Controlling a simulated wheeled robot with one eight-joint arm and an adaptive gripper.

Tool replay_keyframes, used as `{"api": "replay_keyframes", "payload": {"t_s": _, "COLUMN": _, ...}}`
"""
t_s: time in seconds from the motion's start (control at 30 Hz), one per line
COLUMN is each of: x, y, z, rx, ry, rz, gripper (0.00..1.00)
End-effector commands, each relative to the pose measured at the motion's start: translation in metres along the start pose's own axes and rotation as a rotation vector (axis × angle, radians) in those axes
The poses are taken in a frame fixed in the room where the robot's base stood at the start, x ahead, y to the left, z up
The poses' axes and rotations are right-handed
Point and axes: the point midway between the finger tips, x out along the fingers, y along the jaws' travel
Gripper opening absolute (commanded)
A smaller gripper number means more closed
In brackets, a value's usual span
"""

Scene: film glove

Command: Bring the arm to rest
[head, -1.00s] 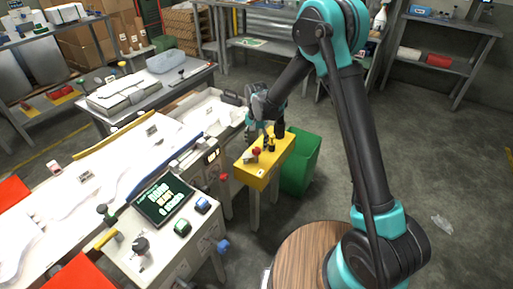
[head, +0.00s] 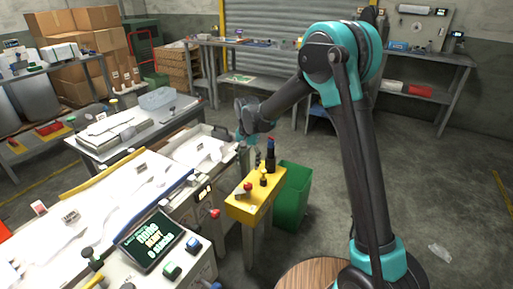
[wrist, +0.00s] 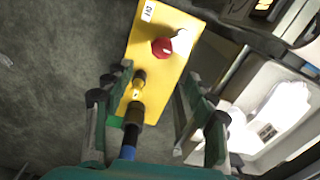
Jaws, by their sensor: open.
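My arm reaches out from the right, bent at a high elbow. My gripper (head: 255,158) hangs above and beside a yellow box-topped stand (head: 243,208). In the wrist view my gripper (wrist: 155,85) has its fingers apart, with nothing clearly held between them. The yellow top (wrist: 150,65) carries a red knob (wrist: 162,47), which the head view also shows (head: 248,186). A small dark piece with a yellow band (head: 263,179) and a taller dark upright piece with a blue and red top (head: 270,155) stand there too.
A green bin (head: 293,200) stands right beside the yellow stand. A long white work table with a lit screen (head: 152,240) lies at the left. A grey table (head: 130,135) is behind it. Open concrete floor (head: 420,190) lies to the right.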

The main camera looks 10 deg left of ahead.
Motion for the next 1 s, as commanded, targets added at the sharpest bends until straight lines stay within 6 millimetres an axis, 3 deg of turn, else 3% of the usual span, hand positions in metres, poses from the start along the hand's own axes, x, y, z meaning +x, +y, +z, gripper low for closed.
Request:
{"api": "replay_keyframes", "payload": {"t_s": 0.17, "x": -0.018, "y": 0.051, "z": -0.006, "rx": -0.009, "ry": 0.024, "rz": -0.023, "gripper": 0.56}}
{"api": "replay_keyframes", "payload": {"t_s": 0.47, "x": -0.049, "y": 0.186, "z": 0.007, "rx": -0.06, "ry": 0.114, "rz": -0.072, "gripper": 0.56}}
{"api": "replay_keyframes", "payload": {"t_s": 0.7, "x": -0.054, "y": 0.283, "z": 0.045, "rx": -0.102, "ry": 0.198, "rz": -0.084, "gripper": 0.56}}
{"api": "replay_keyframes", "payload": {"t_s": 1.0, "x": -0.037, "y": 0.376, "z": 0.113, "rx": -0.153, "ry": 0.308, "rz": -0.063, "gripper": 0.56}}
